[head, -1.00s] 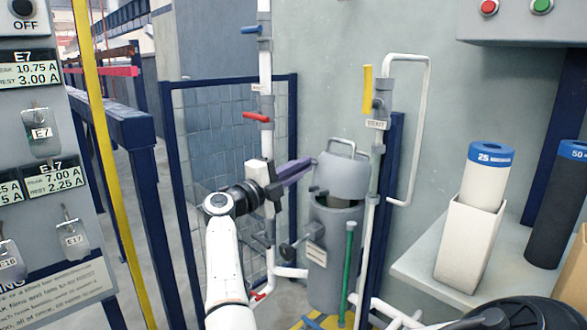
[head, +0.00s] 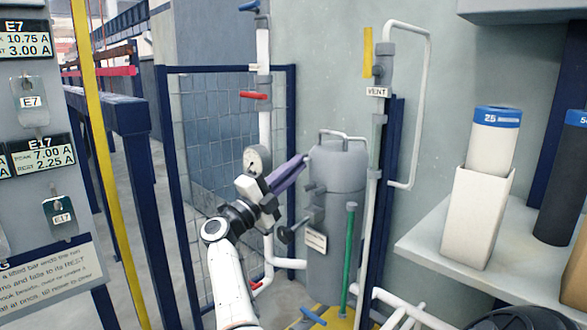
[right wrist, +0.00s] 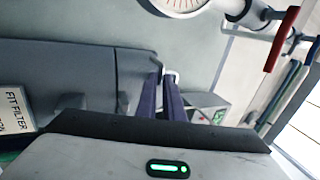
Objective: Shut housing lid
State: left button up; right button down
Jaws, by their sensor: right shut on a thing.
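The housing (head: 330,255) is a grey upright cylinder by the wall. Its rounded grey lid (head: 342,172) sits level on top, with no gap visible between lid and body. A pale bail handle (head: 343,134) stands on the lid. My right gripper (head: 305,160), with purple fingers, reaches from the left to the lid's upper left side and is shut on the lid, though the exact gripped part is small and unclear. In the right wrist view the fingers (right wrist: 163,92) extend beside the grey housing. My left gripper is not in view.
A pipe with a gauge (head: 257,160) and a red valve lever (head: 254,95) stands left of the housing. A vent pipe (head: 375,140) and green rod (head: 350,255) stand close to its right. A shelf (head: 425,245) with cylinders is further right.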

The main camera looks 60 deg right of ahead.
jog(key=c, duration=2.2)
grip_release()
jog(key=shift+s+d+f, duration=0.2)
jog(key=shift+d+f, duration=0.1)
jog(key=shift+f, duration=0.15)
jog(key=shift+o, duration=0.2)
jog(key=p+v, duration=0.1)
jog(key=v, duration=0.9)
jog(key=shift+a+r, duration=0.15)
jog(key=shift+a, duration=0.15)
